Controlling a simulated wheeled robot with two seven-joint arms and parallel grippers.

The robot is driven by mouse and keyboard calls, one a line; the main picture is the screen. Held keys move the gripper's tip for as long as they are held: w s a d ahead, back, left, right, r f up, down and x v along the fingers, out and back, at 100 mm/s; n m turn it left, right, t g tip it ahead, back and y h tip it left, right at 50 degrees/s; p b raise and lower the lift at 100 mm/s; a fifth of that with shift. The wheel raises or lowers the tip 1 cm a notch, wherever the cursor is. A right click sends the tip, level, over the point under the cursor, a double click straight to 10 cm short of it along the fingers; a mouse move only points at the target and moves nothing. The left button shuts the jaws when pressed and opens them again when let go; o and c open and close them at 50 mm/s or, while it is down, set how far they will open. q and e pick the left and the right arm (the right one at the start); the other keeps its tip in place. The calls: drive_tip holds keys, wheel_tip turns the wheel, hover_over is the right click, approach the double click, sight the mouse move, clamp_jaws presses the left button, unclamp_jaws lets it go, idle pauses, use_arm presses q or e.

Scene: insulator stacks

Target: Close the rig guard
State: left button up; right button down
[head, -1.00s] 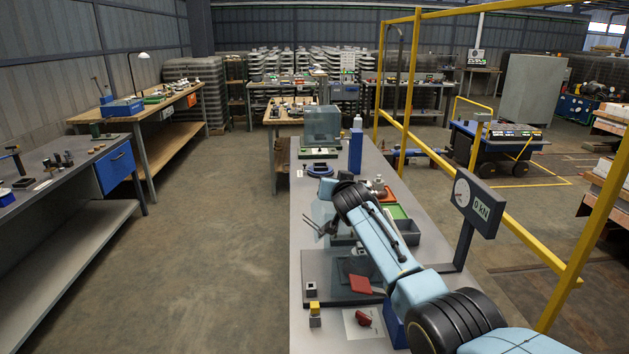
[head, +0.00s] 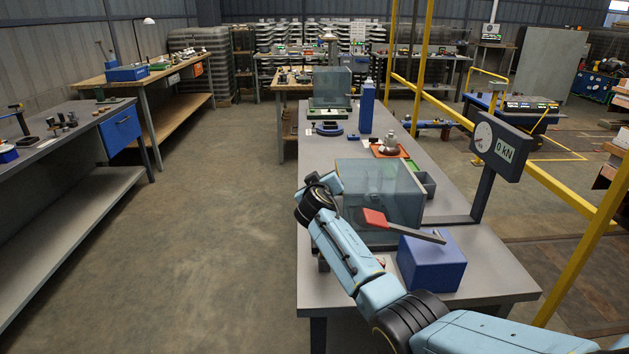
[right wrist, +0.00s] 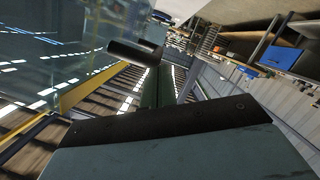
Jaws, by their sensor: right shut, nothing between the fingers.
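The rig guard (head: 405,185) is a tinted see-through box with upright panes, on the near half of the bench in the head view. Whether its lower edge meets the base all round cannot be told. A tinted pane (right wrist: 50,45) fills the upper left of the right wrist view. My right gripper (head: 327,183) is at the guard's left side; its fingertips are hard to make out. In the right wrist view the gripper (right wrist: 160,85) is shut and empty, close to a dark bar (right wrist: 133,49). My left gripper is out of view.
A red-ended lever (head: 375,218) sticks out at the guard's front, above a blue box (head: 432,262). A gauge (head: 500,140) reading 0 kN stands on a post at the right. A second guarded rig (head: 330,88) stands farther back. The aisle to the left is clear.

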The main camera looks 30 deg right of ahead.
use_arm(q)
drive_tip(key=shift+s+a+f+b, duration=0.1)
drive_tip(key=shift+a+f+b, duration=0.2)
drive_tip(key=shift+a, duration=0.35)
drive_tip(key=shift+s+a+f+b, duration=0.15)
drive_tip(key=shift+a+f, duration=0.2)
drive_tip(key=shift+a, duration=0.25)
use_arm(e)
drive_tip(key=shift+f+n, duration=0.3)
drive_tip(key=shift+f, duration=0.35)
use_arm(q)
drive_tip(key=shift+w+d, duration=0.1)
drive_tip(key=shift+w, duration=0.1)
use_arm(e)
drive_tip(key=shift+f, duration=0.1)
